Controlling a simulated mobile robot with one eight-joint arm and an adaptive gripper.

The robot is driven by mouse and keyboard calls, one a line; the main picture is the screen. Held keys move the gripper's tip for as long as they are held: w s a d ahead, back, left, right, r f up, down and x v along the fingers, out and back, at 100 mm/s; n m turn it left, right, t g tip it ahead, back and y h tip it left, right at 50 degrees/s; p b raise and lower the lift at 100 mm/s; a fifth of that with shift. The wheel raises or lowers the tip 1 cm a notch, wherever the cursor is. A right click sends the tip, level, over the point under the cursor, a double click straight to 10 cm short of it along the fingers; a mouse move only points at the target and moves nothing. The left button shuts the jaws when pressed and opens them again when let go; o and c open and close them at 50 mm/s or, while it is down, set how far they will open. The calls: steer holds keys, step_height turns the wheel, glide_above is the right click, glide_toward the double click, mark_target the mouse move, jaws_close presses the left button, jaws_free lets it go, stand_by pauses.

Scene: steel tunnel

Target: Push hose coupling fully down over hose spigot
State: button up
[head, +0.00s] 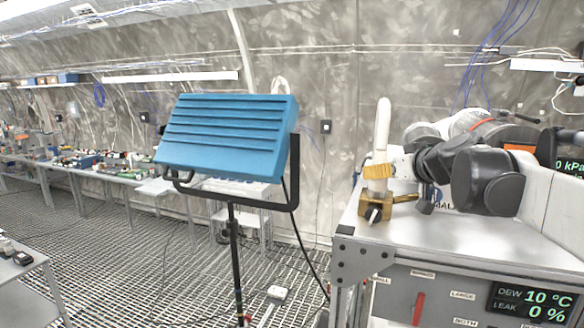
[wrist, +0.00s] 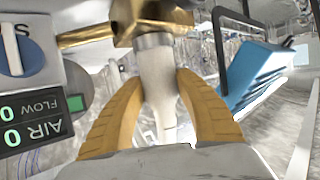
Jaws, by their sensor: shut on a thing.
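The white hose coupling (head: 382,133) stands upright above the brass fitting (head: 376,206) at the left corner of the bench. My gripper (head: 378,171), with yellow ribbed fingers, reaches in from the right and is shut on the coupling's lower part. In the wrist view, the white coupling (wrist: 157,70) lies between the two fingers, and its wide end meets the brass fitting (wrist: 152,18). No gap shows there. The hose spigot itself is hidden, so I cannot tell how deep it sits in the coupling.
A blue ribbed box (head: 228,135) on a black stand is left of the bench; it also shows in the wrist view (wrist: 250,72). A panel with a blue knob (wrist: 17,48) is close by. The bench top (head: 440,235) is clear in front of the arm.

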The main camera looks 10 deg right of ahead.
steer(key=shift+f+b, duration=0.4)
steer(key=shift+f, duration=0.3)
steer(key=o, duration=1.2)
steer(key=shift+r, duration=0.1)
steer(key=v, duration=1.2)
steer(key=shift+s, duration=0.1)
